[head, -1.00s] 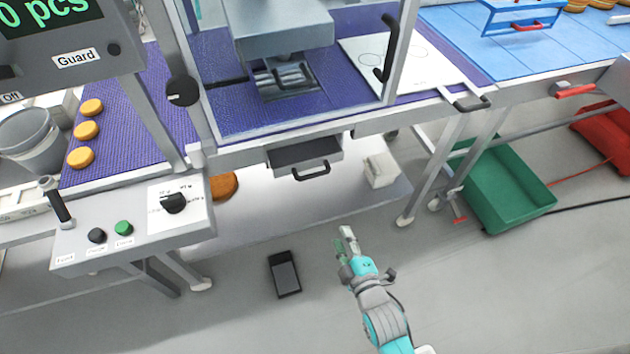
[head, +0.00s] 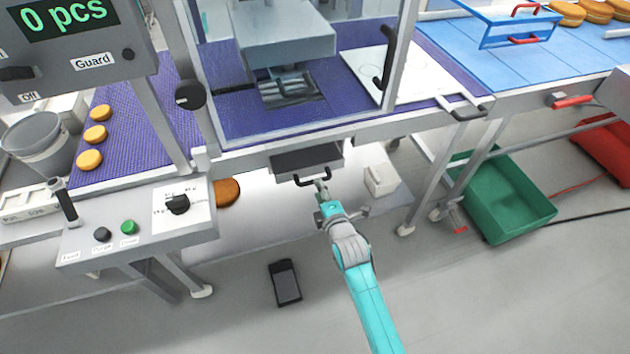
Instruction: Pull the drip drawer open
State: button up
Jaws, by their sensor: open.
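The drip drawer (head: 303,159) is a dark grey, shallow drawer under the machine's purple belt, in the middle of the head view. Its black bar handle (head: 301,184) sticks out at the front. My gripper (head: 321,186) is open, with its fingertips right at the right part of the handle. The fingers partly overlap the handle's right end. I cannot tell whether they touch it or lie around it.
A white block (head: 381,181) stands on the lower shelf, right of my gripper. A control box (head: 135,232) with knob and buttons is at left. A dark tablet-like object (head: 285,283) lies on the floor. A green crate (head: 505,205) stands at right.

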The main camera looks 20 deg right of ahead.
jog(key=shift+x, duration=2.7)
grip_shut()
